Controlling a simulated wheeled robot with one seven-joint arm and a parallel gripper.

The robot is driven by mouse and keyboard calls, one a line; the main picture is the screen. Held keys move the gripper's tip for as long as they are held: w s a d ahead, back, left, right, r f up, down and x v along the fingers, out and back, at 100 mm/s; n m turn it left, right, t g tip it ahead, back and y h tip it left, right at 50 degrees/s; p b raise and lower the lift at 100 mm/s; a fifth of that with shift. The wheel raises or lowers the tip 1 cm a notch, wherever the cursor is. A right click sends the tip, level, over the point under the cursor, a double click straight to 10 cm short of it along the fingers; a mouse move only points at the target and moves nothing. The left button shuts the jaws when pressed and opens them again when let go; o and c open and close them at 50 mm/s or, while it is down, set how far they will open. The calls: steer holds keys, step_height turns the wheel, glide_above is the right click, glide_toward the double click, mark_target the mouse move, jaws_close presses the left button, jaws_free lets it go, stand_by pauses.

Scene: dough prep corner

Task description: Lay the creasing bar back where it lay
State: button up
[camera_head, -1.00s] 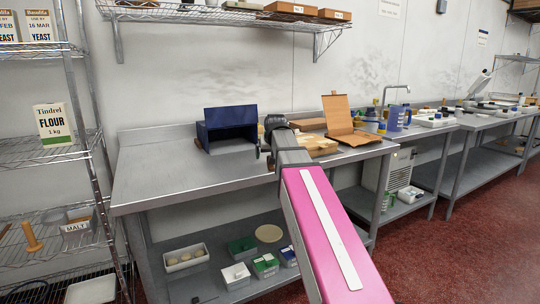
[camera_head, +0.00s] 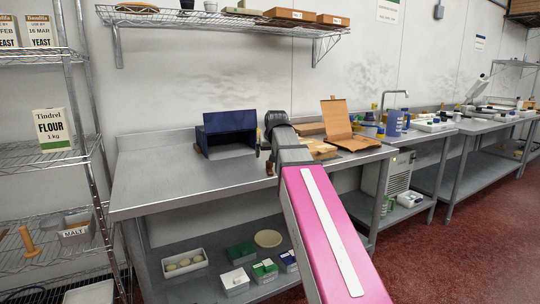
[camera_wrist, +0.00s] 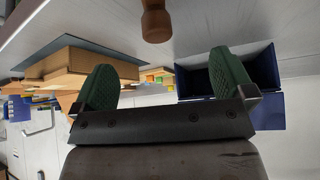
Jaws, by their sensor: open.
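My gripper (camera_wrist: 165,68) is open and empty in the wrist view, its two green fingers wide apart. A turned brown wooden piece (camera_wrist: 155,22) shows at the top edge of that view, over the grey worktop and beyond the fingers. It is cut off by the frame, and I cannot tell whether it is the creasing bar. I cannot pick out the creasing bar there for certain.
A dark blue open-fronted box (camera_head: 229,132) stands left of my arm; it also shows in the wrist view (camera_wrist: 265,70). Right of my arm are wooden boards and an upright brown folder-like board (camera_head: 337,118). The worktop's left part is clear.

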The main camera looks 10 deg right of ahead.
steer(key=shift+v, duration=2.25)
